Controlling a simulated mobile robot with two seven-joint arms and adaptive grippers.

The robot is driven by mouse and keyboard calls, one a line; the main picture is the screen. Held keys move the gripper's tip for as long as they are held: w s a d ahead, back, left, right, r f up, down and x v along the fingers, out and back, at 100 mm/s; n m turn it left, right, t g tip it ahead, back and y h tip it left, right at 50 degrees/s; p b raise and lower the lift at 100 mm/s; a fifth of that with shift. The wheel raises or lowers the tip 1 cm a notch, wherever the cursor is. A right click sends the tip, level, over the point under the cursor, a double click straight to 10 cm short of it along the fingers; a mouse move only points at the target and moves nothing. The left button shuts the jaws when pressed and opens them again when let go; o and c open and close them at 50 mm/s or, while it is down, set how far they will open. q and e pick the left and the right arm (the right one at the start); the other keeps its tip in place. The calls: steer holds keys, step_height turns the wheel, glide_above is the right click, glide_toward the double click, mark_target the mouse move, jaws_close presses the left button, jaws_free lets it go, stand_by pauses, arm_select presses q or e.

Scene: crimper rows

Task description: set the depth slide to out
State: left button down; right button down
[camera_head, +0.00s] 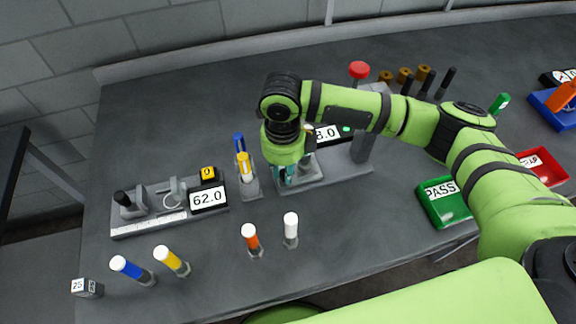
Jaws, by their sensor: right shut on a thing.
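My right gripper (285,181) points down at the left end of the grey crimper base (335,178). Its teal fingers are shut on a small part there, which I take to be the depth slide. The fingers and wrist hide that part, so I cannot read its position. The crimper has a red knob (359,70) on top and a display (327,133) partly covered by my arm. My left gripper is not in view.
A gauge with a 62.0 display (208,199) stands at the left. A small rack with blue and yellow pieces (249,186) is close beside my gripper. A green PASS tray (443,207) is at the right.

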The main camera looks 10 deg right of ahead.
steer(key=c, duration=1.1)
jaws_free()
steer(key=shift+a, duration=0.35)
steer(key=shift+r, duration=0.1)
steer(key=shift+r, duration=0.35)
step_height(320, 180, up, 11)
steer(key=shift+r, duration=0.1)
